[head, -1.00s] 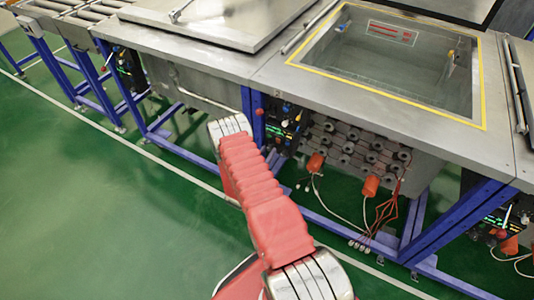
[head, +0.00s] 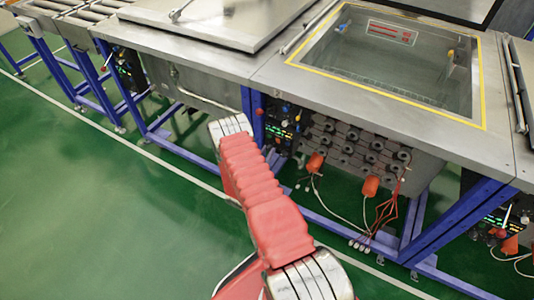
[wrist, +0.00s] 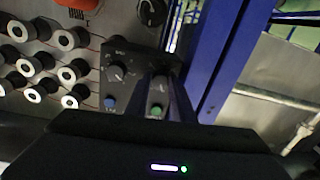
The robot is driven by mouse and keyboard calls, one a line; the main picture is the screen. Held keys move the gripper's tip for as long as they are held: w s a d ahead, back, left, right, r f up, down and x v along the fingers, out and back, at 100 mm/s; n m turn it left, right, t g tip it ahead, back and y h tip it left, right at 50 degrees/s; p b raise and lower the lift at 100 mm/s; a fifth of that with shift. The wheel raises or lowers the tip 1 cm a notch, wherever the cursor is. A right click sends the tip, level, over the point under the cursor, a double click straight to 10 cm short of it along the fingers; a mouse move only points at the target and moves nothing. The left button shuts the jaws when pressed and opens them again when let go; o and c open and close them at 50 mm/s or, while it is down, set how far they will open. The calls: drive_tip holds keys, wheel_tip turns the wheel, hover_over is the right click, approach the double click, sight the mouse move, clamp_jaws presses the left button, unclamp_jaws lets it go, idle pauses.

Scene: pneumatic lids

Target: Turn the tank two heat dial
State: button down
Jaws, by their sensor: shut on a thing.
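In the head view, tank two's dark control panel (head: 281,128) with small green lights sits under the front edge of the tank bench, beside a blue post. In the wrist view, the panel (wrist: 108,85) shows a dark dial with a white pointer (wrist: 117,72), a blue button (wrist: 110,103) and a green button (wrist: 155,110). My gripper (wrist: 160,82) is at the right part of this panel, shut on what appears to be a second dial. Its fingers hide most of that dial, so its setting cannot be read. The head view does not show my gripper.
An open tank (head: 400,65) with a yellow border is above the panel. A blue post (wrist: 215,60) stands close to the right of my gripper. Several round fittings (wrist: 45,65) and another black dial (wrist: 150,12) are to the left and above. Green floor is free at left.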

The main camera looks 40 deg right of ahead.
drive_tip(key=shift+w+a+m, duration=0.1)
drive_tip(key=shift+m, duration=2.4)
drive_tip(key=c, duration=1.8)
unclamp_jaws()
drive_tip(key=v, duration=1.3)
drive_tip(key=shift+a+f, duration=0.3)
drive_tip(key=shift+a, duration=0.1)
